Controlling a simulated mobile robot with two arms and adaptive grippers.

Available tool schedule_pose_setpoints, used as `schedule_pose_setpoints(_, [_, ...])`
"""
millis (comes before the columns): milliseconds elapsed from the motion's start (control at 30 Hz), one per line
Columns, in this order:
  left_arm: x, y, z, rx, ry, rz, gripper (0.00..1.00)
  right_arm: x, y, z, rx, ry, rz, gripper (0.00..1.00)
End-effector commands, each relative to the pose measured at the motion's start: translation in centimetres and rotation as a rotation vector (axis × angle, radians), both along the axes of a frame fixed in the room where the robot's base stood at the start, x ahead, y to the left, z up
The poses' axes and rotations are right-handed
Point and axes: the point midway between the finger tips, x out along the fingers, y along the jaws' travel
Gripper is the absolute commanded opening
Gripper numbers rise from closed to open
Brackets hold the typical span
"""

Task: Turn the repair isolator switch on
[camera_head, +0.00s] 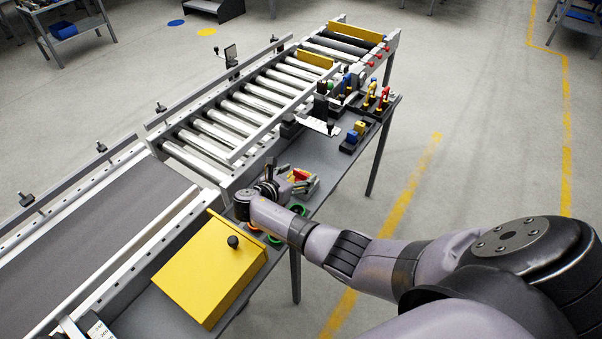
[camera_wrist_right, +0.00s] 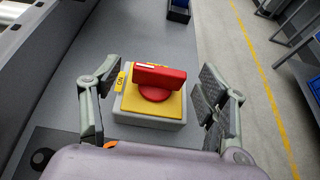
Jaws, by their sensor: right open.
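The repair isolator switch (camera_wrist_right: 154,90) has a red bar handle on a yellow plate, set on a pale grey box. In the right wrist view the handle lies crosswise, slightly tilted, with a white mark at its left end. A yellow ON label (camera_wrist_right: 121,82) is at the plate's left edge. My right gripper (camera_wrist_right: 160,103) is open, its two fingers spread on either side of the switch, apart from the handle. In the head view the red handle (camera_head: 299,174) shows just beyond my right gripper (camera_head: 292,185). My left gripper is out of view.
A yellow box with a black knob (camera_head: 210,265) stands at the near end of the grey bench. Green and orange rings (camera_head: 298,209) lie beside my right wrist. A roller conveyor (camera_head: 225,125) runs along the left. Small blue and yellow parts (camera_head: 354,136) stand farther along the bench.

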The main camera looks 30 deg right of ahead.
Motion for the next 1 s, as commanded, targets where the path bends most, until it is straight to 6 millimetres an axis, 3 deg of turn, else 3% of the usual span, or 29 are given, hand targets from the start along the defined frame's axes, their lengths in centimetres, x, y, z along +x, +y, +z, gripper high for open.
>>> schedule_pose_setpoints(200, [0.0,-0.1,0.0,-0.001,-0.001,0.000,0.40,-1.7,4.4,1.8,0.004,0.000,0.002,0.68])
schedule_pose_setpoints(400, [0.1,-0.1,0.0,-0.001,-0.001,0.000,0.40,-2.8,7.1,3.1,0.002,0.000,0.002,0.68])
schedule_pose_setpoints(600, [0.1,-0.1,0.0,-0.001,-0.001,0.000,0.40,-3.2,8.2,3.5,0.002,0.001,0.000,0.68])
schedule_pose_setpoints(1000, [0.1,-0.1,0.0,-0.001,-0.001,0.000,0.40,-3.2,8.2,3.6,0.001,0.000,0.000,0.68])
